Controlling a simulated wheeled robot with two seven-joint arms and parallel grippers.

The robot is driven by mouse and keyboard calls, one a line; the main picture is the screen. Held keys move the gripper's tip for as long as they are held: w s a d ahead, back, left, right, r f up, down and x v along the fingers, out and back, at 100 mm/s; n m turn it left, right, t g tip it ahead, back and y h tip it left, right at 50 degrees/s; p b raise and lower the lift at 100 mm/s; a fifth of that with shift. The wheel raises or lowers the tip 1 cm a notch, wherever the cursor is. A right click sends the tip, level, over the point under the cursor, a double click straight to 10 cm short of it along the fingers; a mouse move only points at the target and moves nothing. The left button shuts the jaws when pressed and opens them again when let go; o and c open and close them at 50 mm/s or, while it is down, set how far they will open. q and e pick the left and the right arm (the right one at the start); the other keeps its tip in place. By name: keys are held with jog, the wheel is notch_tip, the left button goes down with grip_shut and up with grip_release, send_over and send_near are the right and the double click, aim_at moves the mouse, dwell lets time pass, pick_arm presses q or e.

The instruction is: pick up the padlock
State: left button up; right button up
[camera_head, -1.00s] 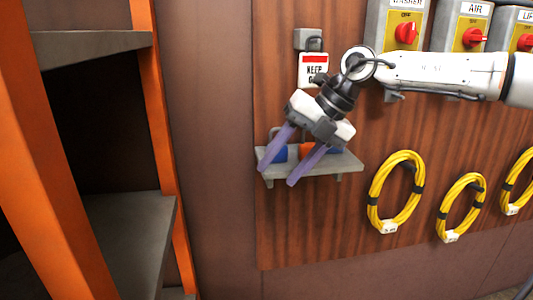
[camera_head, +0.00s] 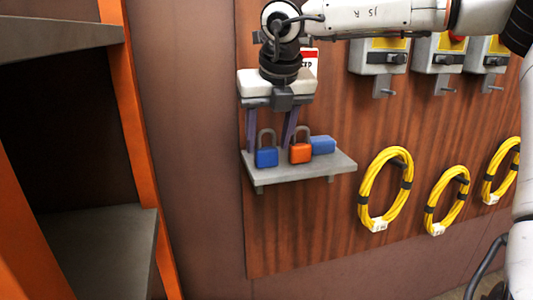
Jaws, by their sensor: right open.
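A blue padlock (camera_head: 266,157) with a grey shackle stands upright on the small grey wall shelf (camera_head: 300,169). An orange padlock (camera_head: 300,153) with a grey shackle stands just to its right. My right gripper (camera_head: 269,146) is open and points down over the shelf. Its two purple fingers come down on either side of the blue padlock's shackle, with the right finger between the two padlocks. I cannot tell whether the fingers touch either padlock. My left gripper is not in view.
A blue block (camera_head: 322,145) lies on the shelf behind the orange padlock. Grey switch boxes (camera_head: 378,58) line the wall above right. Yellow cable coils (camera_head: 385,189) hang to the right. An orange-framed rack (camera_head: 138,120) stands at left. A partly hidden sign (camera_head: 311,60) is behind my arm.

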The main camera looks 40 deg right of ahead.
jog(key=x, duration=0.3)
jog(key=shift+s, duration=0.1)
jog(key=shift+f, duration=0.35)
jog(key=c, duration=1)
jog(key=shift+r, duration=0.15)
notch_tip(320, 180, up, 18)
jog(key=p, duration=0.2)
notch_tip(320, 180, up, 10)
jog(key=p, duration=0.4)
send_over(267, 148)
